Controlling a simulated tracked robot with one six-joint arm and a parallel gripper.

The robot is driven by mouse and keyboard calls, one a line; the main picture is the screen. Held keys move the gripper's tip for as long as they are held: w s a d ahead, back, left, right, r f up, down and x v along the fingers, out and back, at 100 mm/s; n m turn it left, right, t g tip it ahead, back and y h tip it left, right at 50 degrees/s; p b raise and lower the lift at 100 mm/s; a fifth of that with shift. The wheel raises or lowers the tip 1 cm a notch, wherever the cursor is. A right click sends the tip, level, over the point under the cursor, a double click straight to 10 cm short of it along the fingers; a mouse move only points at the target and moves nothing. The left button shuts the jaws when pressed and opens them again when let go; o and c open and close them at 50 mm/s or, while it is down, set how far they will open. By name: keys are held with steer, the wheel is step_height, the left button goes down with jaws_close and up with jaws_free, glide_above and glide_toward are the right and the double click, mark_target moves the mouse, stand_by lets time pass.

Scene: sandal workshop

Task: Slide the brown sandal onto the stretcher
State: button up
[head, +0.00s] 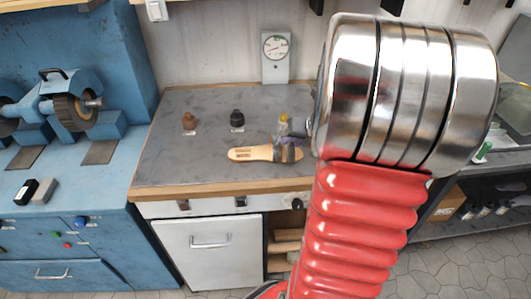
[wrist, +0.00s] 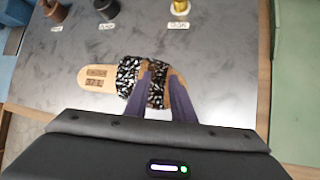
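A sandal (head: 250,154) with a light tan sole and a dark strap lies on the grey bench top. In the wrist view the same sandal (wrist: 97,78) points left, and its wide strap has a black and white pattern. My gripper (wrist: 162,72) has two purple fingers over the strap and the right part of the sandal. Patterned strap shows between the fingers, and they hide part of the sandal. I cannot tell if they grip it. In the head view my gripper (head: 290,152) is small and partly behind my arm. I cannot make out a stretcher.
Brown (head: 189,122), black (head: 237,120) and yellow-topped (head: 283,122) small containers stand behind the sandal, with labels in front. A gauge (head: 275,55) stands at the wall. A blue bench with a grinding machine (head: 72,105) is at left.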

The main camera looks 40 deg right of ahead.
steer(key=shift+x, duration=1.2)
steer(key=shift+c, duration=0.2)
jaws_close()
